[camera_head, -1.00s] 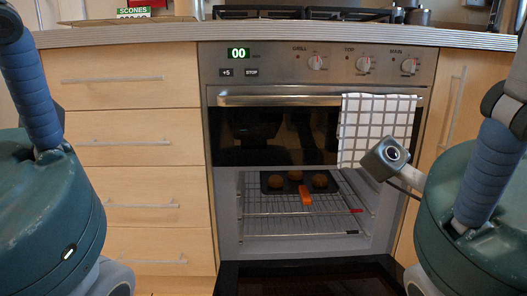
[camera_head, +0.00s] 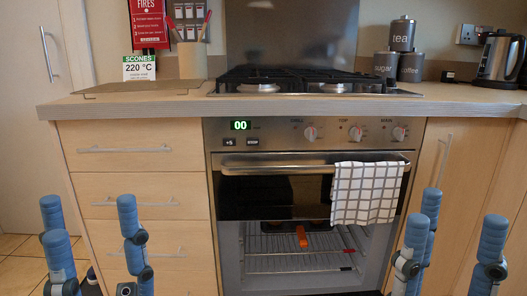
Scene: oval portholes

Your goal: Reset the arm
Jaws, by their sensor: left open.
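My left gripper (camera_head: 92,228) is at the lower left, with its blue padded fingers pointing up and spread apart. Nothing shows between them. It stands in front of the wooden drawers. My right gripper (camera_head: 456,228) is at the lower right, also with blue fingers up and wide apart, and nothing between them. It stands in front of the cupboard right of the oven. Both grippers are below the worktop and clear of the oven opening. The lower parts of both arms are cut off by the picture's bottom edge.
The oven's lower compartment is open, with a wire rack (camera_head: 270,262) and an orange-handled tray (camera_head: 301,237). A checked towel (camera_head: 362,192) hangs on the oven handle (camera_head: 255,170). The worktop (camera_head: 480,103) bears a hob (camera_head: 300,82), canisters (camera_head: 401,36) and kettle (camera_head: 497,62).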

